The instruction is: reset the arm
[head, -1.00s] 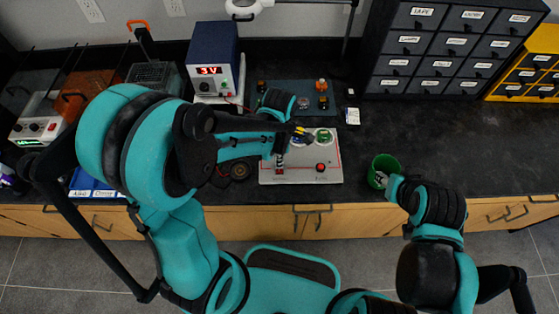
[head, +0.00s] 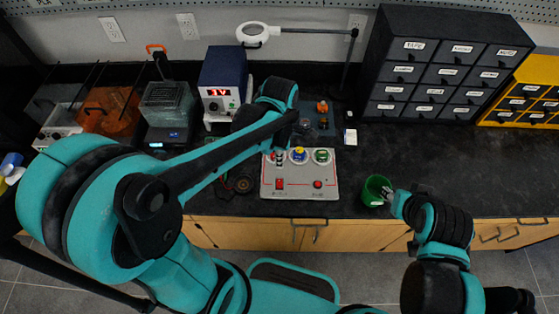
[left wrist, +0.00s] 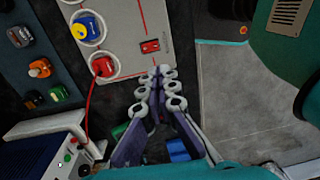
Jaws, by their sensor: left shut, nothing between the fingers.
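My left arm (head: 215,160) is bent, with its elbow at the left and its teal and black wrist (head: 275,97) over the bench, above and left of the grey control panel (head: 300,190). The left gripper (left wrist: 160,75) shows in the left wrist view, its ringed fingertips together with nothing between them, beside the panel's edge near the red switch (left wrist: 150,46). In the head view the arm hides its fingers. My right arm (head: 440,225) is bent at the right, its end beside a green cup (head: 372,193); its fingers cannot be made out.
A blue power supply (head: 222,75) stands behind the left wrist. A magnifier lamp (head: 258,35), a dark drawer cabinet (head: 440,65) and a yellow drawer unit (head: 525,90) line the back. A red cable (left wrist: 88,95) runs beside the left gripper.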

